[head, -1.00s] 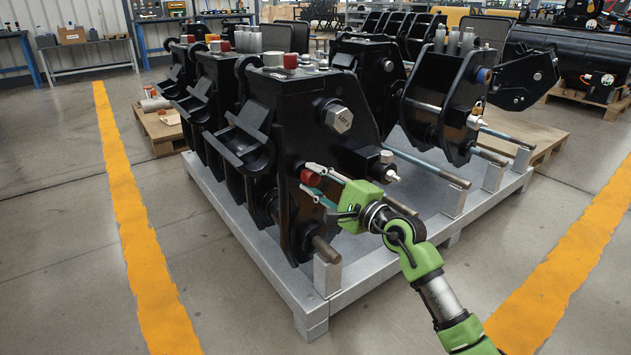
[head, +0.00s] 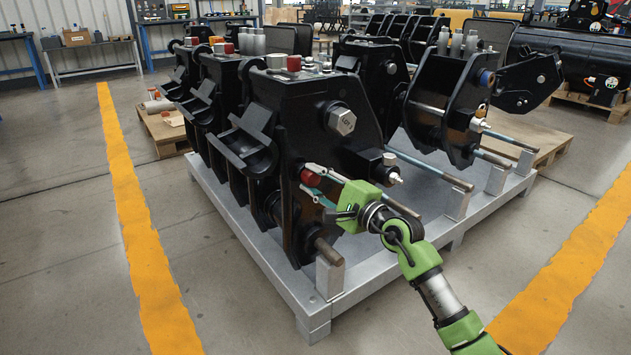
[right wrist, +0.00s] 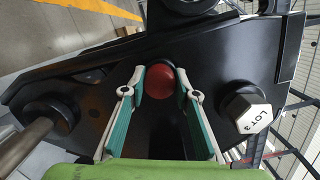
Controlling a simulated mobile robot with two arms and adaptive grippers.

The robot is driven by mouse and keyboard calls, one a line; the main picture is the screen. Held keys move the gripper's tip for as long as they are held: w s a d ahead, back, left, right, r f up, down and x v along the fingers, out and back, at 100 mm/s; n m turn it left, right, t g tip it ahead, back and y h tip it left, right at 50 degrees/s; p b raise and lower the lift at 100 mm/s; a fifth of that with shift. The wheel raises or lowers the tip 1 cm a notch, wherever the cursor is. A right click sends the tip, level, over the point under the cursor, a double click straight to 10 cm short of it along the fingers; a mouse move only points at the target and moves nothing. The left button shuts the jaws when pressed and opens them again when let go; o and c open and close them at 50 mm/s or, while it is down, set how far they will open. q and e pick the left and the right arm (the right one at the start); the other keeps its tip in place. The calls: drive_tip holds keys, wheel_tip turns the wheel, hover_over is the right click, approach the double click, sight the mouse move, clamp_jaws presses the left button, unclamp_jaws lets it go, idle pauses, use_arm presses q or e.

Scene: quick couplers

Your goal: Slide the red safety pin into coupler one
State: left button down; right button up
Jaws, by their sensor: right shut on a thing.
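The red safety pin (head: 310,178) shows as a round red head against the black side plate of the nearest coupler (head: 300,115). In the right wrist view the pin's head (right wrist: 160,82) sits between the two fingertips, close to the plate. My right gripper (head: 314,181) is shut on the pin. The pin's shaft is hidden, so I cannot tell how deep it sits. Which coupler is number one is not marked in view. My left gripper is not in view.
A hex bolt (right wrist: 247,113) marked "LOT 3" and a thick rod (right wrist: 38,135) stick out beside the pin. More couplers stand behind on the grey pallet frame (head: 330,308). Red caps (head: 293,63) sit on top. The floor in front is clear.

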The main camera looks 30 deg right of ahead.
drive_tip(key=shift+w, duration=0.1)
drive_tip(key=o, duration=1)
drive_tip(key=s+d, duration=0.2)
drive_tip(key=s, duration=0.9)
drive_tip(key=shift+s+d+f, duration=0.15)
drive_tip(key=shift+s+f, duration=0.05)
drive_tip(key=shift+s, duration=0.2)
